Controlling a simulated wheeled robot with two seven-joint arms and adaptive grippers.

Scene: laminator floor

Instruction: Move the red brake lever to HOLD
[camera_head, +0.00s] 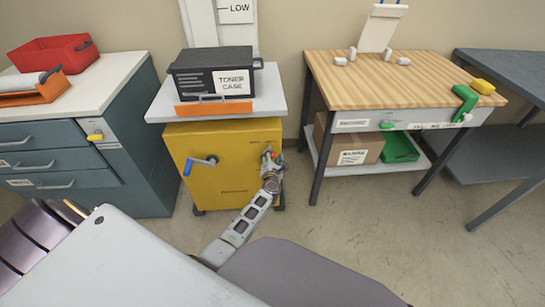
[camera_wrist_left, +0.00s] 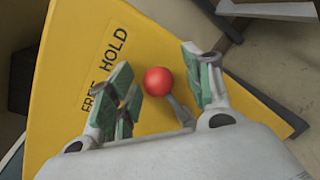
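The red brake lever shows in the left wrist view as a round red knob (camera_wrist_left: 158,81) on a short grey shaft. It is on the yellow cabinet (camera_head: 228,137), whose label (camera_wrist_left: 105,62) reads FREE and HOLD. My left gripper (camera_wrist_left: 165,88) is open at the cabinet front, its green-padded fingers on either side of the knob. The knob is closer to the left finger in that view; I cannot tell whether they touch. In the head view my left gripper (camera_head: 270,163) covers most of the lever. My right gripper is not in view.
A blue-handled crank (camera_head: 188,166) is on the cabinet's left side. A grey drawer unit (camera_head: 133,140) stands at left. A wooden-topped table (camera_head: 385,80) with a green lever (camera_head: 464,103) is at right. Floor is open in front.

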